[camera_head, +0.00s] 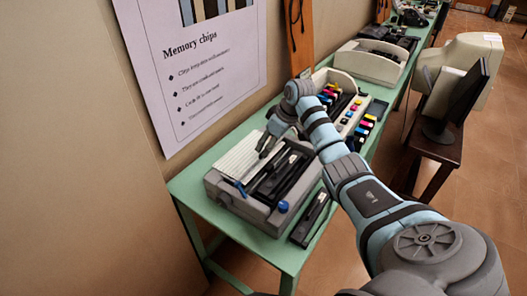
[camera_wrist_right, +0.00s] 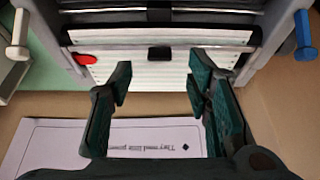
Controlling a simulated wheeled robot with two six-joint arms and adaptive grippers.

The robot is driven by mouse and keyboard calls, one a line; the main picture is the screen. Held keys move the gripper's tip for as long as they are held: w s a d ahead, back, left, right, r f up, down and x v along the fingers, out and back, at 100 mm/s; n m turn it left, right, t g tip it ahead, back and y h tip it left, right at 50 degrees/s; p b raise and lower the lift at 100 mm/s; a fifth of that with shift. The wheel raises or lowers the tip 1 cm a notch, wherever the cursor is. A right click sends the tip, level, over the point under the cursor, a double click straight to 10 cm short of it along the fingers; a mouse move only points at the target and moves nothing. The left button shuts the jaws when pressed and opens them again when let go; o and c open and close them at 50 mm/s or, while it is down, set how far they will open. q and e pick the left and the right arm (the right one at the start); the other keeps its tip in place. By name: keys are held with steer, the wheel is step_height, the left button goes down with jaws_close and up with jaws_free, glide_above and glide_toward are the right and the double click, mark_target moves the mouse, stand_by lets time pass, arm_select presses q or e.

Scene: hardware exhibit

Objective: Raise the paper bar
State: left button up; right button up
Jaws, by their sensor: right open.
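A grey dot-matrix style printer (camera_head: 257,213) sits on the green table, with white ribbed paper or tray (camera_head: 240,157) at its back. Inside it are dark bars (camera_head: 268,183); which one is the paper bar is hard to tell in the head view. In the right wrist view a thin bar (camera_wrist_right: 215,50) with a small black block at its middle crosses the white ribbed part. My right gripper (camera_head: 265,150) is over the printer's back; its open, empty fingers (camera_wrist_right: 158,85) point toward the bar, apparently apart from it. My left gripper is not in view.
A blue knob (camera_head: 283,206) is on the printer's side. A black cartridge (camera_head: 311,220) lies beside it. Another printer with coloured cartridges (camera_head: 362,130) stands behind my right arm. A poster (camera_head: 200,75) hangs on the wall. A monitor (camera_head: 462,98) stands on a stool at right.

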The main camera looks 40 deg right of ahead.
steer(key=x, duration=0.5)
steer(key=shift+w+b, duration=0.35)
steer(key=shift+s+r, duration=0.1)
steer(key=shift+s, duration=0.1)
steer(key=shift+c, duration=1)
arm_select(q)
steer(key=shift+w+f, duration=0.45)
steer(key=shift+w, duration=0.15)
arm_select(e)
steer(key=shift+a, duration=0.1)
jaws_close()
